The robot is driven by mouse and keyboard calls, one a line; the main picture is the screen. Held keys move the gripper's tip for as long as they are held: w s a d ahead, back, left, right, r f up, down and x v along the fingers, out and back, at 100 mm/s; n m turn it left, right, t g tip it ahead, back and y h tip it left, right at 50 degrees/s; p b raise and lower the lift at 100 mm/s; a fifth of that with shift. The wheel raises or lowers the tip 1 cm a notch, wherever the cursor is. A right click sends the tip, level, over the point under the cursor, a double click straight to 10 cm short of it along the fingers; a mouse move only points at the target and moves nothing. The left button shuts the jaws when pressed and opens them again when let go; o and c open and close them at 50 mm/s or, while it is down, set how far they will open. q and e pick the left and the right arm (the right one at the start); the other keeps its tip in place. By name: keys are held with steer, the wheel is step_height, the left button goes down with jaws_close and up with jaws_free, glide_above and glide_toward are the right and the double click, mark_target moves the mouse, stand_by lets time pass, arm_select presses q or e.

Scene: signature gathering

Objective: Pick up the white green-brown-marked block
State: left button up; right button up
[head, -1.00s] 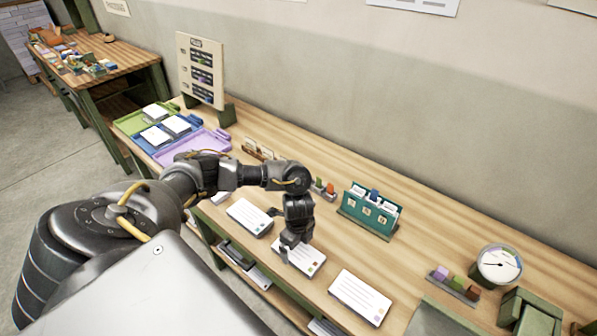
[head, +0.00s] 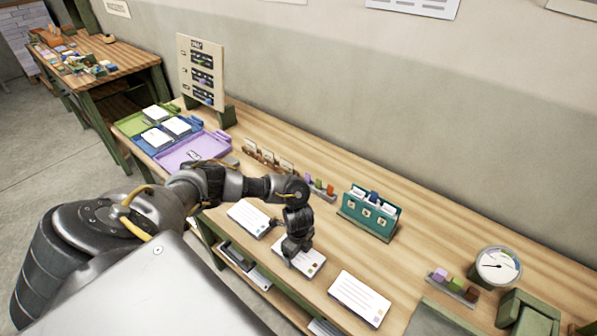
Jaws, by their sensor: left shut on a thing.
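Three white blocks with printed lines and small coloured marks lie in a row along the table's front. The middle one, the white green-brown-marked block (head: 309,264), is under my left gripper (head: 291,255), with its small marks at its right end. My left gripper points down and is shut on this block at its upper left part; the fingers hide some of it. The block still looks level at table height. The left white block (head: 248,218) and the right white block (head: 360,298) lie apart from the gripper. My right gripper is out of view.
A teal card holder (head: 370,216) stands behind the blocks. A round dial (head: 498,266) and a rack of coloured stamps (head: 453,286) are at right. A purple tray (head: 185,155), a blue tray and a green tray hold the left end, before an upright board (head: 200,75).

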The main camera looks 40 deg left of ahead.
arm_select(q)
steer(key=shift+r, duration=0.1)
